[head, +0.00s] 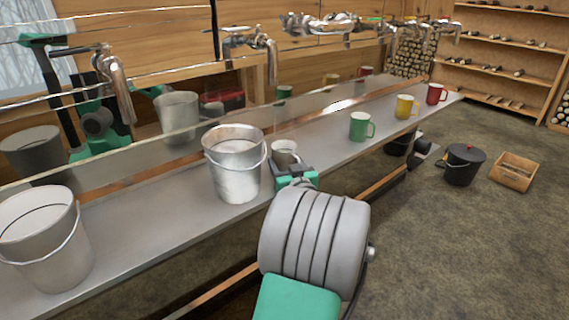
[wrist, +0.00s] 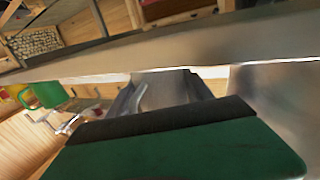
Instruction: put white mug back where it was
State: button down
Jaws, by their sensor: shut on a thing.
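The white mug (head: 284,150), greyish in this light, is just beyond my gripper (head: 293,178) in the head view, to the right of a metal bucket. My gripper is shut on the mug. The mug's lower part is hidden behind the gripper, so I cannot tell whether it touches the bench (head: 325,157). In the wrist view my dark gripper fingers (wrist: 165,88) are in the middle, and the mug is hard to make out there.
A metal bucket (head: 235,168) stands close left of the mug; another bucket (head: 45,240) is nearer. Green (head: 360,127), yellow (head: 405,107) and red (head: 435,94) mugs stand farther along the bench. Bare bench lies between the white and green mugs. Taps (head: 268,55) hang above.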

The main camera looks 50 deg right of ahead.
jog(key=shift+c, duration=2.1)
grip_release()
jog(key=shift+f, duration=0.1)
jog(key=shift+r, duration=0.25)
jog(key=v, duration=1.2)
